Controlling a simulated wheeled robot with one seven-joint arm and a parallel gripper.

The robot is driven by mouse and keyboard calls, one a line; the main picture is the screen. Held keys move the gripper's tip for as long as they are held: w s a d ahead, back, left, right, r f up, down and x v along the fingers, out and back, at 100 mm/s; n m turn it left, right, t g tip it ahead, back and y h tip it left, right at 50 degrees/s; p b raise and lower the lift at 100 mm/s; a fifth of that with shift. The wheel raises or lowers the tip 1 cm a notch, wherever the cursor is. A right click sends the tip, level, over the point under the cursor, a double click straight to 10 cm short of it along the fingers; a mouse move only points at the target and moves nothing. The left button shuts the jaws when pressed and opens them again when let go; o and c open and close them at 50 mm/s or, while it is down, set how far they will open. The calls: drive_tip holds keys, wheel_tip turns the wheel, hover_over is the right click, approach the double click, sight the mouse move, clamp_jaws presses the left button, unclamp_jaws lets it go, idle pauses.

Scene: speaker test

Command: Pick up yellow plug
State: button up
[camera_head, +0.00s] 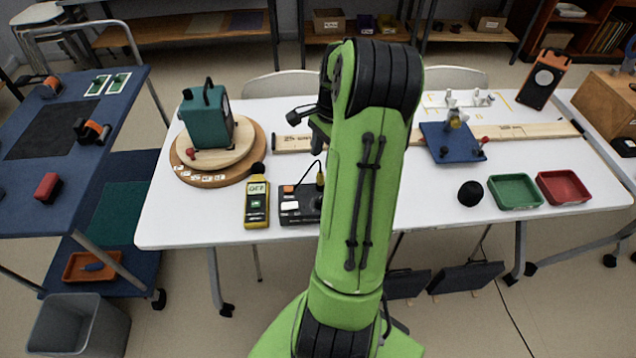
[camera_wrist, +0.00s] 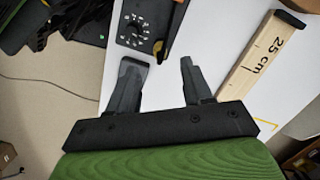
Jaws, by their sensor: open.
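A small yellow plug (camera_head: 320,180) stands at the right end of the black device (camera_head: 298,205) near the table's front edge, with a thin black cable arching beside it. My arm hides part of the device. In the wrist view, a small yellow piece that looks like the plug (camera_wrist: 164,48) shows at the edge of the black device (camera_wrist: 142,22), beyond my fingertips. My gripper (camera_wrist: 160,70) is open, with nothing between its fingers. In the head view, my gripper (camera_head: 302,114) is above the table, behind the plug and mostly hidden by my arm.
A teal box (camera_head: 207,119) stands on a round wooden board at left. A blue board (camera_head: 441,149), green tray (camera_head: 514,192) and red tray (camera_head: 563,187) are at right.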

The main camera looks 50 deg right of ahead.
sight(321, 172)
drive_tip(key=f, duration=0.2)
drive_tip(key=f+b, duration=0.1)
drive_tip(key=f, duration=0.2)
drive_tip(key=a+f+b, duration=0.1)
drive_tip(key=f, duration=0.1)
drive_tip(key=shift+w+f, duration=0.15)
drive_tip(key=shift+f, duration=0.05)
drive_tip(key=shift+r, duration=0.1)
clamp_jaws()
